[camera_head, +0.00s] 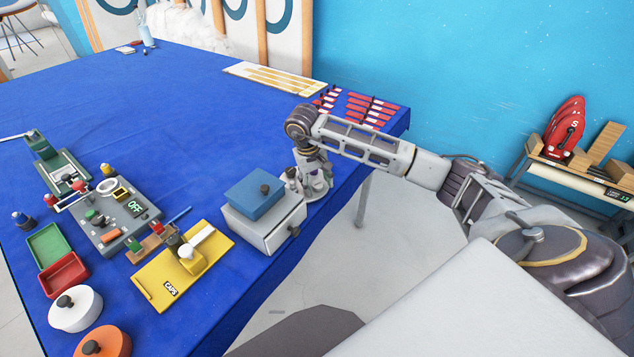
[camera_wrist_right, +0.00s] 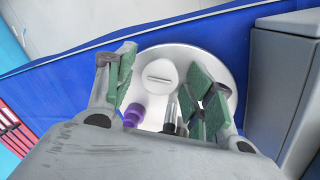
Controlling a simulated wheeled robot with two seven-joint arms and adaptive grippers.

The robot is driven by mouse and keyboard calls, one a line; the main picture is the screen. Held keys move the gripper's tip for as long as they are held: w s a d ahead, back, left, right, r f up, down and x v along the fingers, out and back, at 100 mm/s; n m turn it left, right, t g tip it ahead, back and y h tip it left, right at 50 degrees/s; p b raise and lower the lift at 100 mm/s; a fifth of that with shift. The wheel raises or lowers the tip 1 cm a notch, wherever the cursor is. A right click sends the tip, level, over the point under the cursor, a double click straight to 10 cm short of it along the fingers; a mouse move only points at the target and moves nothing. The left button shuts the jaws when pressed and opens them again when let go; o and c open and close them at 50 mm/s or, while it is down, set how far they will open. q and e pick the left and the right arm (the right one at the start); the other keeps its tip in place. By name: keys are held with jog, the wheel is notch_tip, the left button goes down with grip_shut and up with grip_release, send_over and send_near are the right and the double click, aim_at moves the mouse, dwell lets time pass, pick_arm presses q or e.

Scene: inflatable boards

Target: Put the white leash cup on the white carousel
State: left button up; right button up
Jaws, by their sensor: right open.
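The white carousel (camera_wrist_right: 226,58) is a round white plate in the right wrist view, near the table edge. The white leash cup (camera_wrist_right: 160,76) appears as a small white disc with a slot, on or just over the carousel's far part. My right gripper (camera_wrist_right: 165,80) is open above the carousel, its green-padded fingers on either side of the cup and apart from it. In the head view my right gripper (camera_head: 315,182) hides most of the carousel. A purple piece (camera_wrist_right: 133,115) and dark cylinders (camera_wrist_right: 171,115) also stand on the carousel. My left gripper is out of view.
A grey box with a blue lid (camera_head: 254,192) stands close left of my right gripper. A yellow caps tray (camera_head: 155,292), a grey device reading OFF (camera_head: 112,215) and red and green trays lie farther left. Red strips (camera_head: 370,108) lie behind. The blue table's middle is clear.

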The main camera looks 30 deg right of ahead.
aim_at(314, 184)
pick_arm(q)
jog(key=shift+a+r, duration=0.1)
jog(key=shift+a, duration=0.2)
pick_arm(e)
jog(key=shift+r, duration=0.15)
jog(key=shift+a+r, duration=0.15)
jog(key=shift+r, duration=0.75)
jog(key=r, duration=0.4)
jog(key=shift+w+a+r+b, duration=0.1)
jog(key=shift+w+a+b, duration=0.05)
jog(key=shift+a+b, duration=0.2)
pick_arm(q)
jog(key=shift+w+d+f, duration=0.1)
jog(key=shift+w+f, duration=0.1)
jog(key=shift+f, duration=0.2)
pick_arm(e)
jog(key=shift+a+r, duration=0.2)
jog(key=shift+r, duration=0.75)
jog(key=shift+a+r, duration=0.15)
jog(key=shift+r, duration=0.85)
jog(key=shift+a+r, duration=0.2)
jog(key=shift+r, duration=0.75)
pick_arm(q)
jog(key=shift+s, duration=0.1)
